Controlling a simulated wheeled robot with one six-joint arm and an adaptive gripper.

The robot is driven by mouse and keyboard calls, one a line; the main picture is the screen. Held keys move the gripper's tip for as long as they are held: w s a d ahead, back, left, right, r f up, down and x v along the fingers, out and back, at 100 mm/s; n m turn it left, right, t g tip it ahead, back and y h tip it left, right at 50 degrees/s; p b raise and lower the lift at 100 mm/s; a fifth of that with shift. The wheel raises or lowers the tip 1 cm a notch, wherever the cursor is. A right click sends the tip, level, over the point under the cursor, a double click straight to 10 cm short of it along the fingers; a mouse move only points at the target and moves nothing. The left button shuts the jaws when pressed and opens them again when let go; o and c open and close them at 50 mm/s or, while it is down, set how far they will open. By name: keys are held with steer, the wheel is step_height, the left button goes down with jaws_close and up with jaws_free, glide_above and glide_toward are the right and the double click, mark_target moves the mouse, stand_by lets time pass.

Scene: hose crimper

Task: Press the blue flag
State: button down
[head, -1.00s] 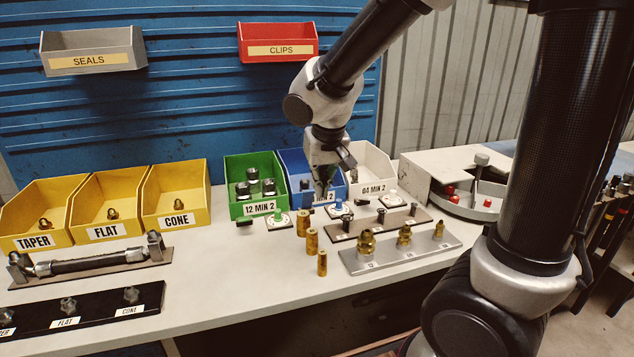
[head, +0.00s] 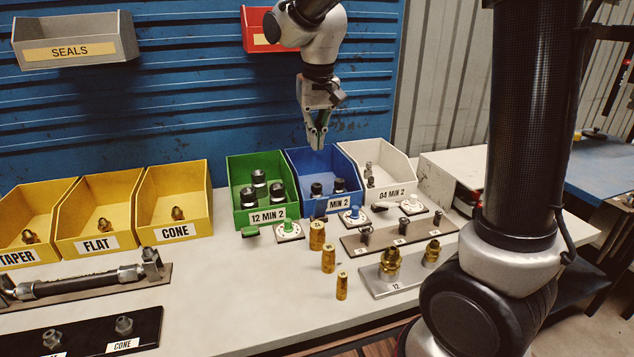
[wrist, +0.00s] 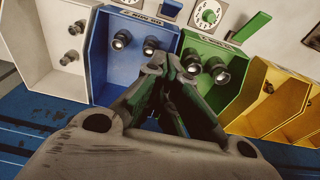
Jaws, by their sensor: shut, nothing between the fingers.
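The blue flag (head: 320,207) is a small dark-blue tab at the front of the blue bin (head: 297,170), beside a white dial with a blue knob (head: 353,215). It partly covers the left end of the bin's label. My gripper (head: 317,146) is shut and empty, pointing down above the back of the blue bin, apart from the flag. In the wrist view my gripper (wrist: 172,66) shows its fingertips together in front of the blue and green bins.
A green bin (head: 235,180) with a green flag (head: 250,231) stands left, a white bin (head: 385,160) right. Several brass pieces (head: 328,258) and a plate of dark fittings (head: 370,240) stand in front. The red CLIPS bin (head: 258,42) hangs on the wall behind.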

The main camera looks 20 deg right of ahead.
glide_above(321, 207)
steer(key=w, duration=0.4)
step_height(321, 207, down, 11)
steer(key=shift+r, duration=0.15)
steer(key=shift+s+f, duration=0.4)
steer(key=shift+s, duration=0.35)
